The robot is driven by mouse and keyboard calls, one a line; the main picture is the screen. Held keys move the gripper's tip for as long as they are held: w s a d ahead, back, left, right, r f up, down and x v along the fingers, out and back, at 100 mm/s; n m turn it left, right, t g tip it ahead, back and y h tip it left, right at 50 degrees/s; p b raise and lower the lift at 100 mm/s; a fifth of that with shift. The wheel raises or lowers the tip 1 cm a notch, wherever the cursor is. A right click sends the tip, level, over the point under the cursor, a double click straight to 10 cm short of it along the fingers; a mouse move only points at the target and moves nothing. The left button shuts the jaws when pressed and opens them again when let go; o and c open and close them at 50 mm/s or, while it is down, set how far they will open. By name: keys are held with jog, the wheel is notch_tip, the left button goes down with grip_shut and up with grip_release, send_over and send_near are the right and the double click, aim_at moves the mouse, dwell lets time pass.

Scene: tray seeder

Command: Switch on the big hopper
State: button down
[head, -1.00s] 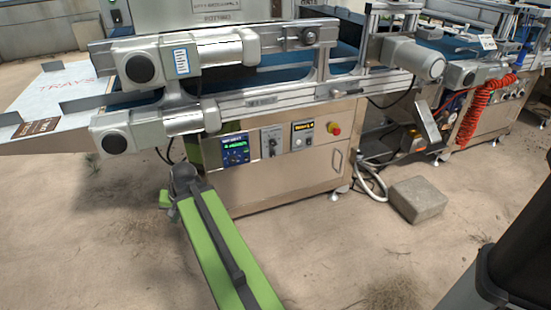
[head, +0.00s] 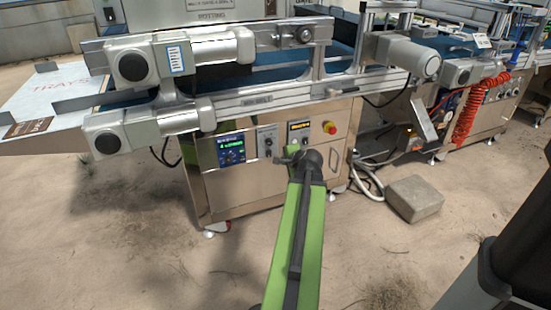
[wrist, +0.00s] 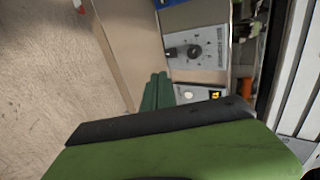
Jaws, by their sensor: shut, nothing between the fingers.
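My gripper (head: 284,157) is in front of the seeder cabinet's control strip, close to the knob panel and the display panel. In the wrist view its green fingers (wrist: 157,92) are together with nothing between them. The knob panel (wrist: 195,47) has a dark rotary knob and lies beyond the fingertips. The small panel with an orange display (wrist: 214,95) and a white round button (wrist: 188,95) is just right of the fingers, partly hidden by my arm. In the head view the orange display (head: 299,127) shows above my gripper. I cannot make out which control is labelled for the big hopper.
A blue-screen panel (head: 231,149) is at the left of the strip and a red stop button (head: 330,127) at the right. Motors (head: 130,63) and a conveyor rail overhang the cabinet. A grey block (head: 414,199) lies on the sandy floor, which is otherwise open in front.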

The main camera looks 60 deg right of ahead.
jog(key=b, duration=0.5)
send_near(270, 156)
notch_tip(270, 156, down, 3)
jog(key=shift+w+d+f+b, duration=0.15)
jog(key=shift+w+d, duration=0.6)
jog(key=shift+w, duration=0.3)
jog(key=shift+w+d+f+b, duration=0.15)
jog(key=shift+w+d, duration=0.55)
jog(key=shift+w, duration=0.35)
jog(key=shift+w+d+f+b, duration=0.25)
jog(key=shift+w+f+b, duration=0.05)
jog(key=shift+b, duration=0.05)
jog(key=shift+a+r, duration=0.1)
jog(key=shift+r, duration=0.1)
jog(key=shift+r+p, duration=0.15)
jog(key=shift+p, duration=0.15)
